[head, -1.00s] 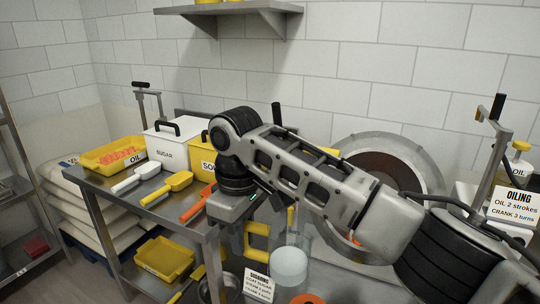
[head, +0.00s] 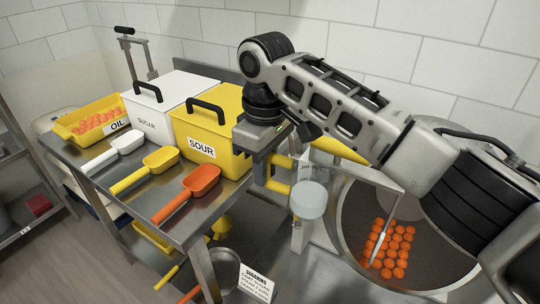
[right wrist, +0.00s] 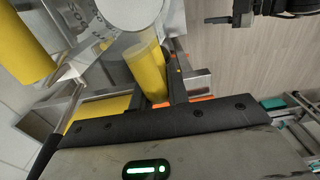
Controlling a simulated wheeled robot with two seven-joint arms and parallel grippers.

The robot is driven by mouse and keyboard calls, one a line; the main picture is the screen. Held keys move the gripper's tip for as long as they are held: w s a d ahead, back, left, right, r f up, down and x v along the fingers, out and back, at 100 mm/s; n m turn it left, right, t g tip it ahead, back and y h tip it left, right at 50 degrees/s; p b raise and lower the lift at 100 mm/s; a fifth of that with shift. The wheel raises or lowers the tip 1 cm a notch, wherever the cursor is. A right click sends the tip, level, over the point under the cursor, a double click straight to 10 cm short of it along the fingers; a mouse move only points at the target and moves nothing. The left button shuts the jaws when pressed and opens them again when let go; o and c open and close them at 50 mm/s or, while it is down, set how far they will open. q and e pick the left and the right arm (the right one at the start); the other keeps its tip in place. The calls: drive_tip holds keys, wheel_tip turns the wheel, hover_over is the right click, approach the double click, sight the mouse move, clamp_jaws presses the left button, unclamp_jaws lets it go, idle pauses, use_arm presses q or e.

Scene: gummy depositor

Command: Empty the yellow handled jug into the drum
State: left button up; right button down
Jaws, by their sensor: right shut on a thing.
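The jug (head: 309,202) is clear with pale contents or a pale base and has a yellow handle (head: 278,184). My right gripper (head: 268,158) is shut on that handle, and the jug hangs beside the drum's left rim, apart from the table. In the right wrist view the yellow handle (right wrist: 148,68) lies between the fingers (right wrist: 158,75). The drum (head: 352,215) is a wide, open, grey metal bowl at the right with several orange gummies (head: 392,245) inside. My right arm hides its upper part.
A steel table (head: 140,205) at left carries a yellow oil tray (head: 70,130), a white sugar bin (head: 152,118), a yellow sour bin (head: 218,125) and white, yellow and orange scoops (head: 187,192). A sugaring sign (head: 256,284) stands below.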

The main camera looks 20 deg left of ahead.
sight(280, 157)
drive_tip(key=shift+s+d+r, duration=0.2)
drive_tip(key=shift+d+r, duration=0.1)
drive_tip(key=shift+s+d+r+y, duration=0.1)
drive_tip(key=shift+d+r+y, duration=0.95)
drive_tip(key=shift+y, duration=0.25)
drive_tip(key=shift+a, duration=0.1)
drive_tip(key=shift+s+d+r+t+y, duration=0.15)
drive_tip(key=shift+d+r+t+y, duration=0.15)
drive_tip(key=shift+d+r+y, duration=0.7)
drive_tip(key=shift+f, duration=0.1)
drive_tip(key=shift+s+d+r+y, duration=0.1)
drive_tip(key=shift+d+r+y, duration=0.3)
drive_tip(key=shift+d, duration=0.25)
drive_tip(key=shift+s+d+r+y, duration=0.1)
drive_tip(key=shift+d+r+y, duration=0.25)
drive_tip(key=shift+d, duration=0.3)
